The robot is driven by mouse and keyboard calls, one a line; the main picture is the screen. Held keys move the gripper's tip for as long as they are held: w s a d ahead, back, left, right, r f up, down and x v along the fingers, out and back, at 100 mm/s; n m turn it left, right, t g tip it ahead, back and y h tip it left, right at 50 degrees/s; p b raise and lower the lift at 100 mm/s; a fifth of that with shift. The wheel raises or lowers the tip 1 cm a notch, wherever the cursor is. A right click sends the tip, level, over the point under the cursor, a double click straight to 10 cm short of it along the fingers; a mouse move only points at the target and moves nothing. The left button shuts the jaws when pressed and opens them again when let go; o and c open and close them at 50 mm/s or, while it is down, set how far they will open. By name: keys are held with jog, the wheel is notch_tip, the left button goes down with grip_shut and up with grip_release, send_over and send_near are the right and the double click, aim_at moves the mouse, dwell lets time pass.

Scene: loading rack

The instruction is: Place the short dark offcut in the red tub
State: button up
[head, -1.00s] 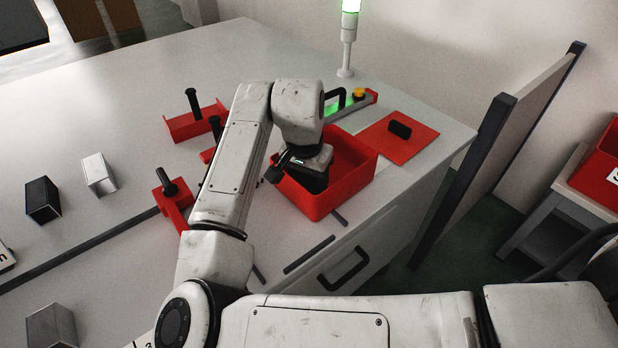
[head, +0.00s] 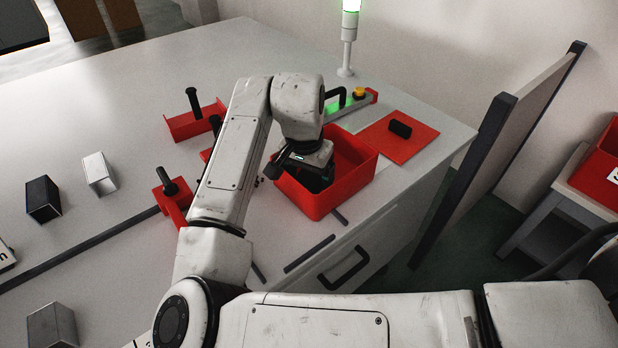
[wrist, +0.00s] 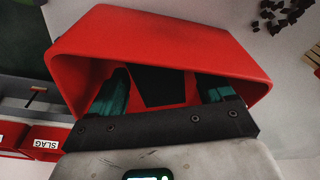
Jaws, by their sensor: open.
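The red tub (head: 357,190) stands near the table's right front edge. My gripper (head: 314,181) is over the tub's left part, with its fingers down inside the rim. In the wrist view the tub's red wall (wrist: 180,38) surrounds my two teal-padded fingers (wrist: 163,92), which are open. A short dark block, seemingly the offcut (wrist: 162,86), is in the tub between the fingers, with red showing on both sides of it. I cannot tell whether it rests on the tub floor. In the head view my gripper mostly hides it.
A dark block (head: 43,200), a pale block (head: 99,173) and a grey block (head: 52,326) stand on the left. Red fixtures with black handles (head: 172,195) are left of my arm. A red plate with a black handle (head: 402,140) lies beyond the tub.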

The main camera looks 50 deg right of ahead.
aim_at(305, 181)
notch_tip(305, 181, up, 11)
jog(key=a, duration=0.1)
jog(key=shift+s+a, duration=0.15)
jog(key=shift+a, duration=0.2)
